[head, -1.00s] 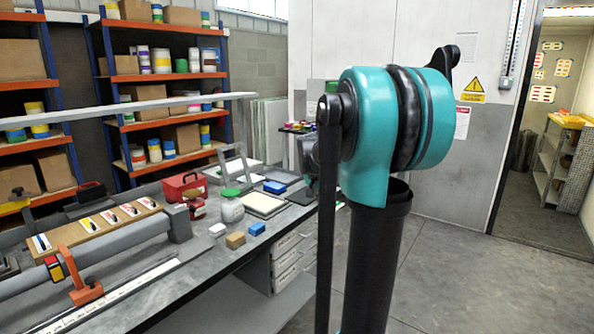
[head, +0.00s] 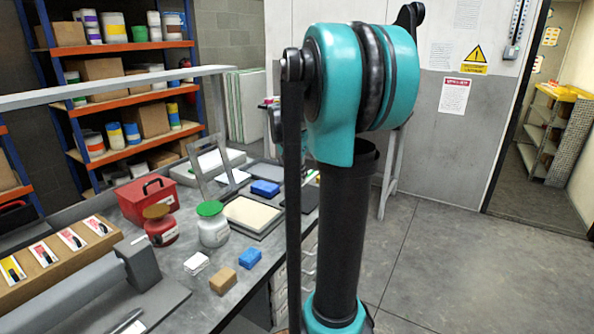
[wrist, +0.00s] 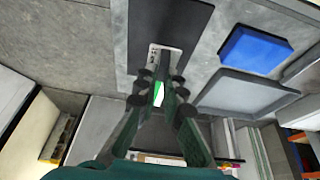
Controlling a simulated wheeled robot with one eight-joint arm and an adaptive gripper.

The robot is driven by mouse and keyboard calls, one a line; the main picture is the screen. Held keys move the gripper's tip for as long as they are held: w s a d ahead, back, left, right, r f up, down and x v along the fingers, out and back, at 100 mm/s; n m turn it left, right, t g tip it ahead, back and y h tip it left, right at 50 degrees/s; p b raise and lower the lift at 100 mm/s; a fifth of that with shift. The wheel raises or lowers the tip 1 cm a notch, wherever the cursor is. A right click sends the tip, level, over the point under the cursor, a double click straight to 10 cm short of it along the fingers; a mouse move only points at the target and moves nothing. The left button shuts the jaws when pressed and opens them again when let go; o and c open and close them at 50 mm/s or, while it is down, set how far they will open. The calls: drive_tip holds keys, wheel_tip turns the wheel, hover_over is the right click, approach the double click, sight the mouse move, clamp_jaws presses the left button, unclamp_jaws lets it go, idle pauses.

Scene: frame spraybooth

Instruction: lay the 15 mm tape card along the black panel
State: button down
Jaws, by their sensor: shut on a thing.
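My gripper (wrist: 160,72) points at the black panel (wrist: 136,30) in the wrist view. It is shut on the tape card (wrist: 158,93), a white card with a green patch and dark markings. The fingers hide part of the card. The card's far end overlaps the panel's near part in the picture; I cannot tell whether it touches. Its printed width is not readable. In the head view, my arm hides the gripper and the card. A dark panel (head: 310,194) partly shows on the bench there, right of my arm's dark bar.
Beside the panel are a blue block (wrist: 255,48) and a grey tray (wrist: 245,95). The bench (head: 190,325) also bears a red case (head: 147,199), a green-lidded jar (head: 213,228), a blue sponge-like block (head: 249,258) and several cards on a brown board (head: 50,275). The right-hand floor is clear.

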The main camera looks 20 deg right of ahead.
sight(299, 184)
drive_tip(key=shift+f, duration=3)
drive_tip(key=shift+s+f, duration=0.1)
drive_tip(key=shift+f, duration=0.6)
drive_tip(key=c, duration=1.6)
unclamp_jaws()
drive_tip(key=shift+o, duration=0.2)
drive_tip(key=o, duration=0.5)
drive_tip(key=shift+c, duration=0.2)
drive_tip(key=shift+r, duration=0.1)
drive_tip(key=shift+r, duration=2.95)
